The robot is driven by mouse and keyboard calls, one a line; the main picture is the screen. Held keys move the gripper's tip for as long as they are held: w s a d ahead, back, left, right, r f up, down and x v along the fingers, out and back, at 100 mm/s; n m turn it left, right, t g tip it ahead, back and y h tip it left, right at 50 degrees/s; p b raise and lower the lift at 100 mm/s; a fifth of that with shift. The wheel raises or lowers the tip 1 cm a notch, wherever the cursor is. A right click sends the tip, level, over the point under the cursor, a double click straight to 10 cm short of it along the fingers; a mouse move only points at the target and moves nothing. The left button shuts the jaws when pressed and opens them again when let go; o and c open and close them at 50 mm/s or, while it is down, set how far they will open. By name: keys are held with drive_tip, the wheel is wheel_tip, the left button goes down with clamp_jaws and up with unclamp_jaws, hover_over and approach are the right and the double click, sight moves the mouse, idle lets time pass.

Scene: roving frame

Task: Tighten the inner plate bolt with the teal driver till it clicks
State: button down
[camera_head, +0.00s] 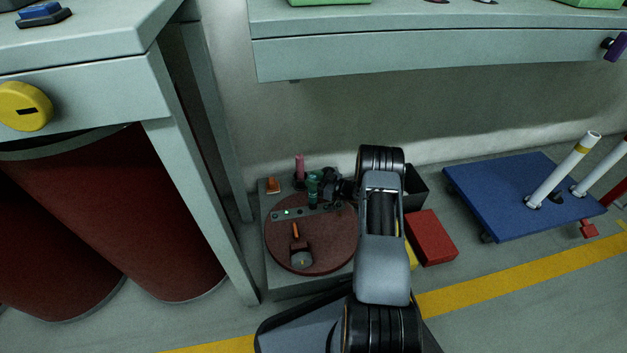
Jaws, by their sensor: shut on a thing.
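The teal driver (313,186) stands roughly upright over the grey plate (282,214), a narrow strip lying across the red-brown round table (330,250). My gripper (322,187) is shut on the driver, reaching it from the right. The driver's lower end is at or just above the plate; I cannot tell whether it touches a bolt. Small light and green spots show on the plate left of the driver. The inner bolt cannot be made out, and part of the plate's right end is close to my arm.
A pink upright piece (299,167) and an orange piece (273,185) stand behind the round table. A dark clamp-like part with an orange handle (295,231) sits on it. A red box (431,237) and blue platform (515,200) lie right. A bench leg (205,200) stands left.

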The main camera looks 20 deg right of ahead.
drive_tip(key=shift+f, duration=0.85)
idle(0.3)
drive_tip(key=shift+n+g+y, duration=0.5)
drive_tip(key=shift+y, duration=0.1)
drive_tip(key=shift+r, duration=0.15)
drive_tip(key=shift+r+p, duration=1.7)
drive_tip(key=shift+r, duration=0.7)
